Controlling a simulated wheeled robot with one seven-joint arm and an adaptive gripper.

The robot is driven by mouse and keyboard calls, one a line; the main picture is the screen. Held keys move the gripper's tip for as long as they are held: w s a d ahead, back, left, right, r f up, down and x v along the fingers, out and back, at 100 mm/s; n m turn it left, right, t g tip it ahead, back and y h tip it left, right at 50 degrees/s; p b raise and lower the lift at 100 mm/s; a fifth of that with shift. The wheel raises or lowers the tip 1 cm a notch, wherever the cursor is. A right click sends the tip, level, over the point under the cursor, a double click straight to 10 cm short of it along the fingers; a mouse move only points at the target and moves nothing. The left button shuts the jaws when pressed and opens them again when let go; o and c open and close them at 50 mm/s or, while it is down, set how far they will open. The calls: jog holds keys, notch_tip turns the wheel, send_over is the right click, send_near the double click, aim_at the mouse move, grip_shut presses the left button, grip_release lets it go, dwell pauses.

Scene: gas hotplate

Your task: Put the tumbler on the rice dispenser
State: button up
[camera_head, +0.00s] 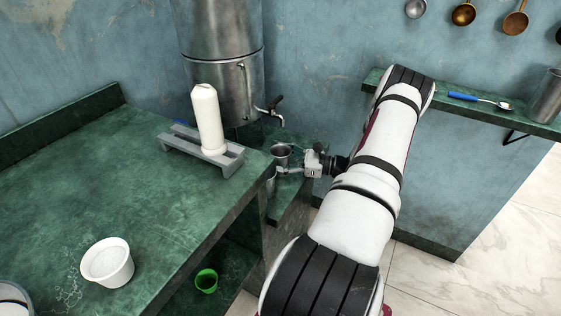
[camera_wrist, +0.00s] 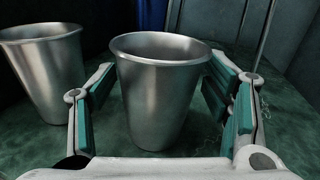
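A metal tumbler (camera_wrist: 160,95) stands upright between the fingers of my gripper (camera_wrist: 157,88) in the wrist view. The fingers are spread on both sides of it, with a visible gap on the right. A second, similar metal tumbler (camera_wrist: 45,75) stands to the left, outside the fingers. In the head view, my gripper (camera_head: 291,168) reaches around a tumbler (camera_head: 281,151) on a low green ledge beside the counter. A large metal cylinder with a tap (camera_head: 222,80) stands behind it. I cannot tell for sure whether this is the rice dispenser.
A white bottle (camera_head: 207,118) stands on a grey rack (camera_head: 172,144) on the green counter (camera_head: 75,190). A white cup (camera_head: 107,264) is at the front, a green cup (camera_head: 206,280) below. A wall shelf (camera_head: 452,111) is at right. The counter's middle is clear.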

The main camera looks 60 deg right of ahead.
jog(key=c, duration=0.9)
jog(key=shift+c, duration=0.2)
